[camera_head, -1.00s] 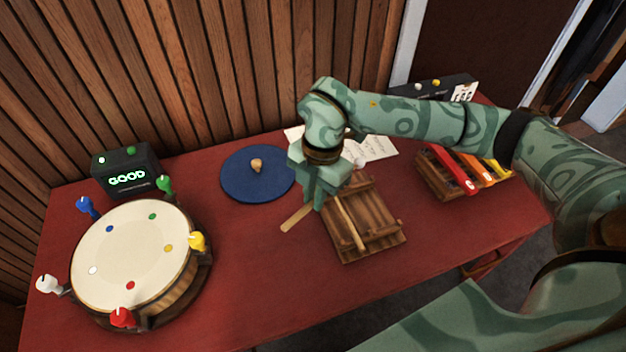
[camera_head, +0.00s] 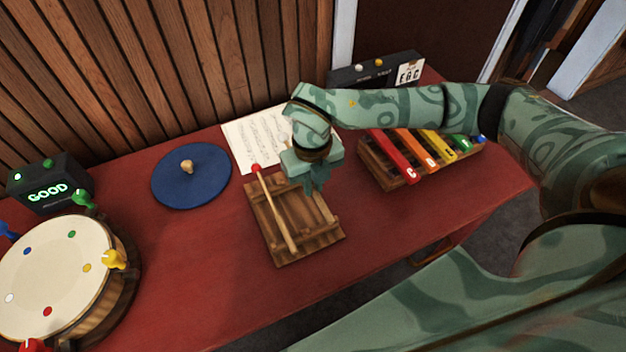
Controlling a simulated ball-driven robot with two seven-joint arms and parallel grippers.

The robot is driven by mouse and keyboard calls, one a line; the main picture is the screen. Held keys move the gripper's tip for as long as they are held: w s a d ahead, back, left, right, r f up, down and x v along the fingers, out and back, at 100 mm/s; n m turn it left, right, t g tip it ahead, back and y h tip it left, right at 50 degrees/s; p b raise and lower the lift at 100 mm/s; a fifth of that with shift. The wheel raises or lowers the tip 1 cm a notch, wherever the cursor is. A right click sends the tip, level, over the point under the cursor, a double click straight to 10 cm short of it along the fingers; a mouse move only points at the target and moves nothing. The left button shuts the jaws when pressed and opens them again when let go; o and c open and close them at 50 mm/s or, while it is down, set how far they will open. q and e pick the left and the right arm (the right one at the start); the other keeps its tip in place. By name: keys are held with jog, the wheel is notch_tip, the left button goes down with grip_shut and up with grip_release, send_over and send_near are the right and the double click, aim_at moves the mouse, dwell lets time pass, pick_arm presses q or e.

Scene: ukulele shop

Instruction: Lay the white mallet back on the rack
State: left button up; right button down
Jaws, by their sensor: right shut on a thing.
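The wooden rack (camera_head: 283,257) sits on the red table in the middle of the view. A mallet with a red head (camera_head: 257,169) and a pale wooden handle lies across its left part. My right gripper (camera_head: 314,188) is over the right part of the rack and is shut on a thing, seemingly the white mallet. A short length of pale handle (camera_head: 323,208) shows just below the fingers, at the rack. The white head is hidden behind my gripper and wrist, so I cannot tell whether the mallet touches the rack. My left gripper is not in view.
A blue round mat (camera_head: 165,188) with a small knob lies left of the rack. Sheet music (camera_head: 244,143) lies behind it. A coloured xylophone (camera_head: 409,160) stands to the right. A drum (camera_head: 60,270) with coloured pegs and a GOOD box (camera_head: 48,188) are at the left.

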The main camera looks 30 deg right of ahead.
notch_tip(320, 180, down, 5)
jog(key=b, duration=0.3)
jog(key=shift+a+r+b, duration=0.1)
jog(key=shift+b, duration=0.2)
jog(key=shift+f+b, duration=0.4)
jog(key=shift+f, duration=0.65)
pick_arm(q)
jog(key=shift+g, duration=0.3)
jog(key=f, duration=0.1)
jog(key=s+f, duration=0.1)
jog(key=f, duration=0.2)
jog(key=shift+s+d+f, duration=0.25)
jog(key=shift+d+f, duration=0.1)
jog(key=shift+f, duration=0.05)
pick_arm(e)
jog(key=c, duration=1.4)
grip_release()
jog(key=shift+o, duration=0.2)
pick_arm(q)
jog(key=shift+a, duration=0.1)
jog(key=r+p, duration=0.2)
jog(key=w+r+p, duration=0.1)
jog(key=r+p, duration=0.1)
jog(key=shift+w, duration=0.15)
pick_arm(e)
notch_tip(320, 180, up, 16)
jog(key=shift+w+r, duration=0.15)
jog(key=shift+w, duration=0.1)
